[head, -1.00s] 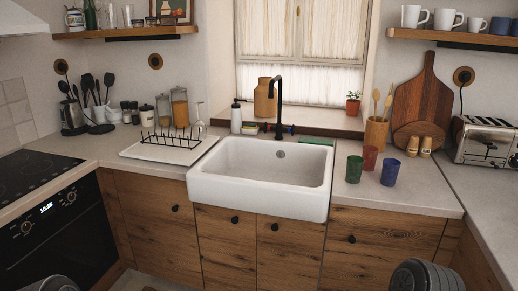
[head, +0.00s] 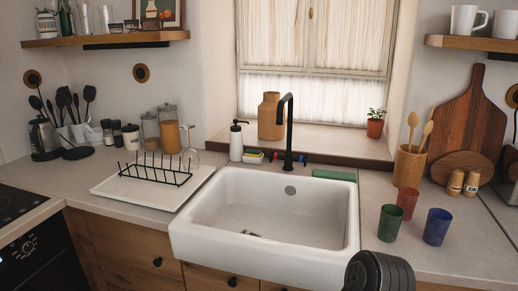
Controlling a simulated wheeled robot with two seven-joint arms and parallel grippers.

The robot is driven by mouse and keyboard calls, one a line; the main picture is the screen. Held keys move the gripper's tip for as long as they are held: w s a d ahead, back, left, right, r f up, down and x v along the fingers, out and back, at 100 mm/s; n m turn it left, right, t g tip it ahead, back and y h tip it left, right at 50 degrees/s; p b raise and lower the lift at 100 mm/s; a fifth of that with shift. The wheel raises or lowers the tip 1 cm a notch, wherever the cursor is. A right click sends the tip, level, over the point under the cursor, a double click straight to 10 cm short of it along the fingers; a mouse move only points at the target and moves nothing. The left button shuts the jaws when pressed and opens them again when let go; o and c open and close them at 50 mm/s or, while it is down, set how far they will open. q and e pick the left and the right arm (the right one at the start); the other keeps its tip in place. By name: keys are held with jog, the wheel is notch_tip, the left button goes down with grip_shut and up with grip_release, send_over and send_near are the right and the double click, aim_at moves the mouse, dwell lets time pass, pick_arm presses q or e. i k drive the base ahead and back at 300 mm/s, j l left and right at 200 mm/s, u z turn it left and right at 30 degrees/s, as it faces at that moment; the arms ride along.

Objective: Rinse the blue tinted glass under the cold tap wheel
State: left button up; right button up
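The blue tinted glass (head: 437,227) stands upright on the counter right of the sink, in the head view. A green glass (head: 389,223) and a red glass (head: 407,203) stand close to its left. The black tap (head: 287,130) rises behind the white sink (head: 338,262), its spout over the basin. The basin holds no glass. Neither of my grippers is in view; only a dark rounded part of my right arm shows at the bottom, in front of the sink's right side.
A white tray with a black rack (head: 153,170) and a clear stemmed glass are left of the sink. A utensil pot (head: 409,166), shakers (head: 463,183) and cutting boards (head: 470,120) stand behind the glasses. The counter in front of the blue glass is clear.

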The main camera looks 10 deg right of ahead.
aim_at(301, 160)
jog(key=i+l+u, duration=0.15)
jog(key=i+u, duration=0.2)
jog(key=i+l+u, duration=0.35)
jog(key=i+j, duration=0.05)
jog(key=i, duration=0.05)
